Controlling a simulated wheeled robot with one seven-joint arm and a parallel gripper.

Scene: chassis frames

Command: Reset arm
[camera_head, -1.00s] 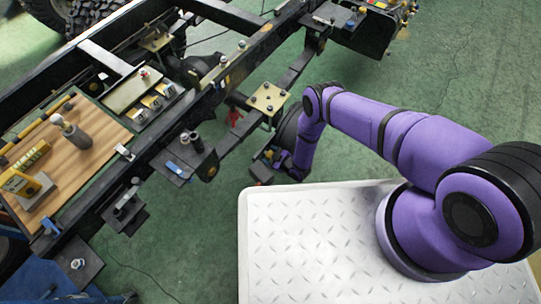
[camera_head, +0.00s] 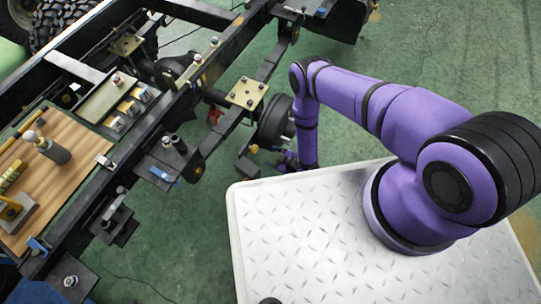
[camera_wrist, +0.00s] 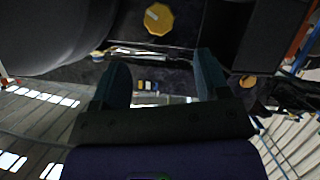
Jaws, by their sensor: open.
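My purple arm rises from the white tread-plate top of my base and bends down beside the dark chassis frame in the head view. My gripper (camera_wrist: 161,78) shows in the wrist view as two dark fingers standing apart, with nothing between them. In the head view the arm's lower end hangs beside a black wheel hub (camera_head: 274,122), just beyond the edge of my base. The gripper's fingers are hard to make out there.
The chassis frame (camera_head: 152,140) runs diagonally across the left. It carries a yellowish plate (camera_head: 246,93), a blue-handled part (camera_head: 160,174) and a wooden board (camera_head: 75,170) with tools. A tire (camera_head: 62,20) stands at top left. Green floor is clear at upper right.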

